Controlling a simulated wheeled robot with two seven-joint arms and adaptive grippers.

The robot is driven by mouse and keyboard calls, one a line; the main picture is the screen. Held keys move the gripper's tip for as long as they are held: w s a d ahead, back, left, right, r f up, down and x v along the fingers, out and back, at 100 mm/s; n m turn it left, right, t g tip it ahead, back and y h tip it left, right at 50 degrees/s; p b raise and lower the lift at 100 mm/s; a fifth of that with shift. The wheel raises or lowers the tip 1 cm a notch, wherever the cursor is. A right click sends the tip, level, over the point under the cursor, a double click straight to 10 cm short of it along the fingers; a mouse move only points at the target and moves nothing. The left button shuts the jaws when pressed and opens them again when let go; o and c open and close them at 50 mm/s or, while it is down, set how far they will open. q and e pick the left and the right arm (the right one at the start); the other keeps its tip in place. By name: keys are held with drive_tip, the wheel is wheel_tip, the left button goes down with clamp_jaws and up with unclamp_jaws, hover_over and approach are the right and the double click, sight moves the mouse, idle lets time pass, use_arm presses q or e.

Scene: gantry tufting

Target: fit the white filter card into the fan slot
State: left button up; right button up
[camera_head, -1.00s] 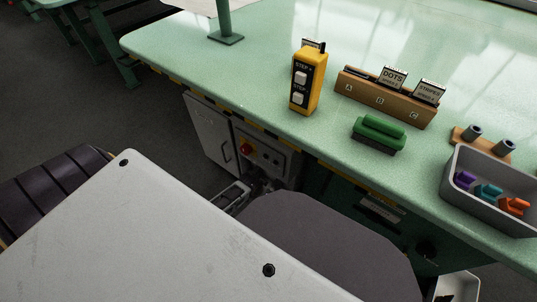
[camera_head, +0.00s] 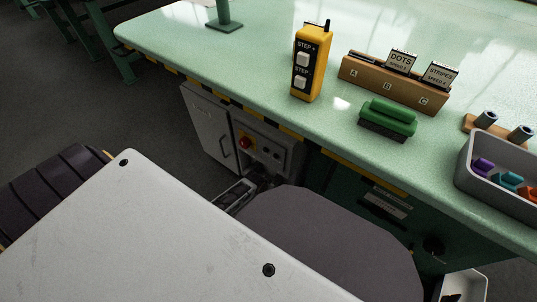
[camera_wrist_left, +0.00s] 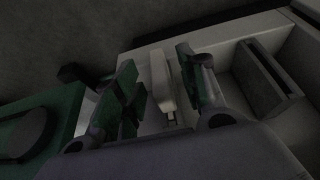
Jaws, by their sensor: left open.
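My left gripper (camera_wrist_left: 163,84) shows in the left wrist view with its two dark green and grey fingers apart. A narrow pale slab (camera_wrist_left: 160,78) stands between the fingers, with gaps visible on its sides; it may be the white filter card, but the dim view does not settle this. Right of the fingers, a grey slab (camera_wrist_left: 264,82) stands tilted in a pale compartment. I cannot make out the fan slot for certain in either view. Neither gripper shows in the head view, and my right gripper is not seen.
The green bench carries a yellow step pendant (camera_head: 310,64), a wooden card rack (camera_head: 392,84), a green-handled block (camera_head: 387,119) and a grey bin (camera_head: 500,183) of coloured pieces. A white container (camera_head: 463,287) sits low right. A green surface with a dark knob (camera_wrist_left: 24,132) lies left of the gripper.

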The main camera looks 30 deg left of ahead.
use_arm(q)
drive_tip(key=shift+w+f, duration=0.15)
drive_tip(key=shift+f, duration=0.3)
clamp_jaws()
idle(0.4)
drive_tip(key=shift+s+a+p, duration=0.1)
drive_tip(key=shift+s+p, duration=0.7)
drive_tip(key=shift+s, duration=0.45)
drive_tip(key=shift+s+a+p, duration=0.2)
drive_tip(key=shift+s+p, duration=1.5)
drive_tip(key=shift+s, duration=0.9)
idle(0.6)
drive_tip(key=shift+s, duration=0.1)
idle(0.4)
